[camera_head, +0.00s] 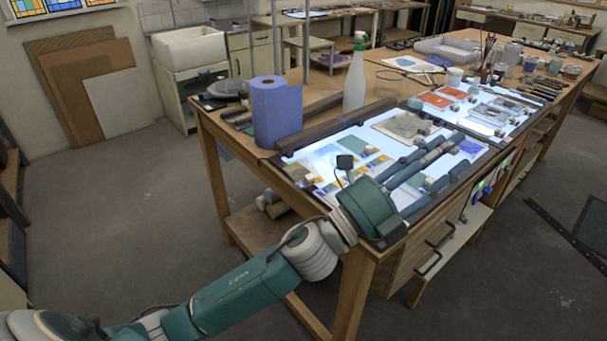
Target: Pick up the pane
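Several flat glass panes lie on the lit light table (318,160). Among them are a green pane (357,149), a greyish textured pane (403,125), a violet-blue piece (470,146) and orange panes (435,100) farther back. I cannot tell which one the task means. My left gripper (450,157) reaches from the lower left over the near right part of the light table. Its dark fingers are spread apart, with no pane visible between them. The fingers and wrist hide part of the lit surface. My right gripper is not in view.
A blue paper roll (276,112) and a white spray bottle (355,80) stand behind the light table. A dark bar (335,124) lies along its back edge. Brushes and jars (500,62) crowd the far right. The floor (130,220) left of the bench is clear.

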